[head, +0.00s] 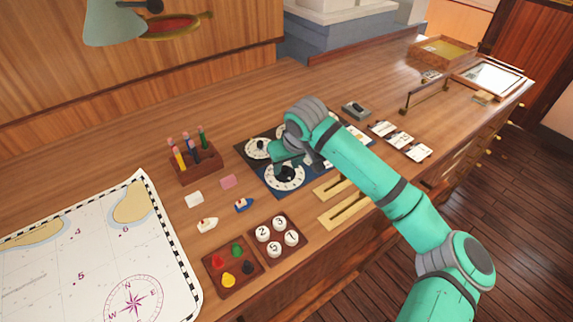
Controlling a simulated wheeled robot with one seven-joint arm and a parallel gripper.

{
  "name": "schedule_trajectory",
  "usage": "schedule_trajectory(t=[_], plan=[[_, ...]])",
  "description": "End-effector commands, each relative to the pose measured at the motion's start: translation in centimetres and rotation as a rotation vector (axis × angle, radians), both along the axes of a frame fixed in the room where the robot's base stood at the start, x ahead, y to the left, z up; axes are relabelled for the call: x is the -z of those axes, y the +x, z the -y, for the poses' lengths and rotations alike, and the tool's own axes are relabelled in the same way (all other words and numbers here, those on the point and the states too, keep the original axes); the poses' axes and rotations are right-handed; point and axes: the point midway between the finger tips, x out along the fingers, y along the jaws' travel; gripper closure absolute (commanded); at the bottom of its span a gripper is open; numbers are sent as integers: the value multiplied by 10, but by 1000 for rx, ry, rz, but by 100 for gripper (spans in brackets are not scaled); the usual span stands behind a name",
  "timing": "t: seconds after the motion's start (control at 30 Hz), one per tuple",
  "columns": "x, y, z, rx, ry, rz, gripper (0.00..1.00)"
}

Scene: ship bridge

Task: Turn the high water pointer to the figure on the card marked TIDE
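A dark blue board (254,176) with several round white dials lies on the desk, partly hidden by my arm. One white dial (271,183) near its front has a black centre piece. Another dial (257,148) shows at the board's back left. Which dial bears the high water pointer cannot be read. My gripper (287,171) is low over the front dial; its fingers are too small and covered to tell open from shut, or whether they touch. Three white cards, the nearest (418,153), lie right of the board; their writing is too small to read.
Trays of numbered discs (276,240) and coloured pieces (233,272), and brass-coloured slotted strips (346,209), are in front. A chart (90,250) covers the left.

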Motion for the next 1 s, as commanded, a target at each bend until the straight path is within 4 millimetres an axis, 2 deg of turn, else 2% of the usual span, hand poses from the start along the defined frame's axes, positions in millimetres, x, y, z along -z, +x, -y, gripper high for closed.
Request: schedule_trajectory(t=[0.13,0.17,0.3,0.67,1.0], plan=[[0,0,0,0,0,0,63],[0,0,0,0,0,0,68],[0,0,0,0,0,0,100],[0,0,1,-44,1,-1,100],[0,2,3,-254,2,-2,100]])
